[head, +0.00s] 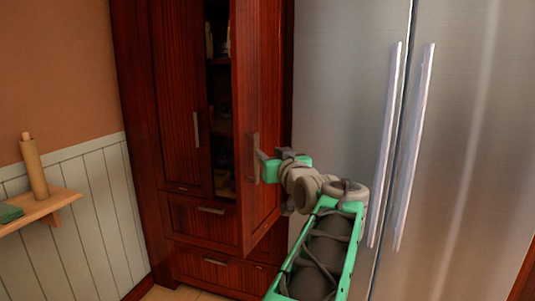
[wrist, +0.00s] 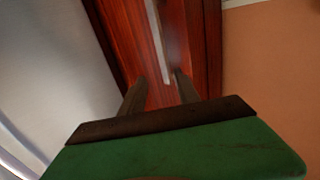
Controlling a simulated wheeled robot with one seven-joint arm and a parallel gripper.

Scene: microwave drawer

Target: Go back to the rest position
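My gripper (wrist: 160,76) is open, with its two dark fingers apart in the wrist view. The end of a pale bar handle (wrist: 157,40) shows between and beyond the fingertips, with a gap on each side. In the head view my gripper (head: 264,168) is at the handle (head: 254,150) of the cabinet's right door (head: 262,90). Whether a finger touches the handle cannot be told. The door stands ajar, swung outward. My arm reaches in from the lower right.
The dark red cabinet (head: 178,95) has a shut left door and drawers (head: 205,210) below. Shelves with dim items show through the gap. A steel fridge (head: 340,80) with two long handles stands right of it. A wooden wall shelf (head: 45,207) is at the left.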

